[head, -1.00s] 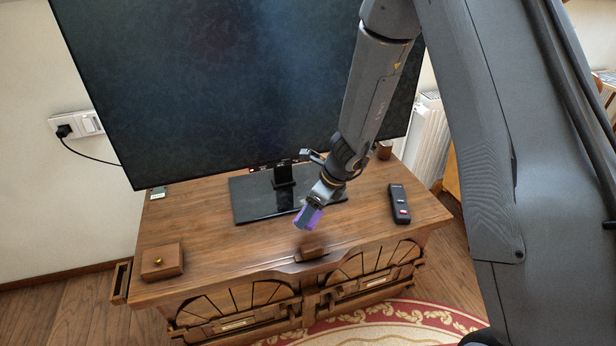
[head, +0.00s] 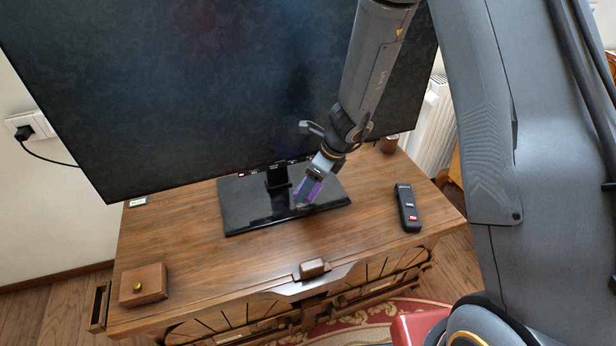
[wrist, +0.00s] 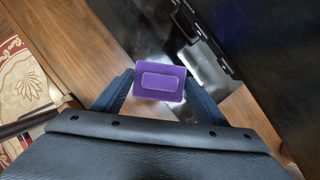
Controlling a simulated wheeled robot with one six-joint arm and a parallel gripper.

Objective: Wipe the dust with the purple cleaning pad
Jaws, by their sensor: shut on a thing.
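My gripper (head: 318,175) is shut on the purple cleaning pad (head: 314,190), held over the black TV stand base (head: 245,211) on the wooden cabinet. In the wrist view the pad (wrist: 160,72) is a rounded purple block with a paler raised rectangle, clasped between both fingers. I cannot tell whether its far side touches the base. The TV screen (head: 200,90) has a dull, mottled, patterned look, which may be dust. No separate dust patch is clear on the wood.
The cabinet top (head: 190,240) carries a small wooden box (head: 143,285) at left and a black remote (head: 407,208) at right. A small brown object (head: 388,144) stands behind. The TV rises close behind my gripper. The front-middle tabletop is largely clear.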

